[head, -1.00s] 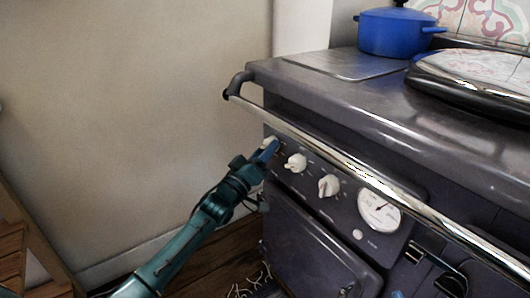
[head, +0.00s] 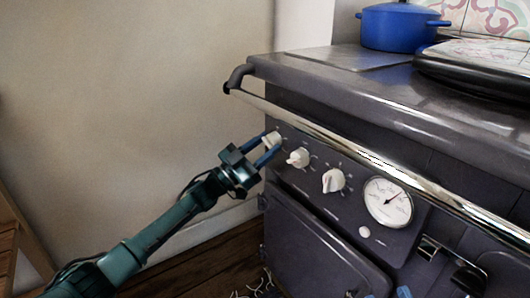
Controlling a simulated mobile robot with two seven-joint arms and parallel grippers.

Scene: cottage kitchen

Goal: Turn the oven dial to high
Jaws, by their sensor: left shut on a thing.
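The black range oven has a row of three cream dials under its chrome rail. The leftmost dial (head: 272,139) is between the blue fingers of my left gripper (head: 268,147), which is shut on it. The middle dial (head: 299,157) and the right dial (head: 333,180) stand free. The markings around the dials are too small to read, and the fingers partly cover the leftmost dial.
A chrome rail (head: 350,150) runs in front of and above the dials. A round white gauge (head: 388,202) sits right of them, above the oven door (head: 315,245). A blue pot (head: 400,27) stands on top. The wall is at the left.

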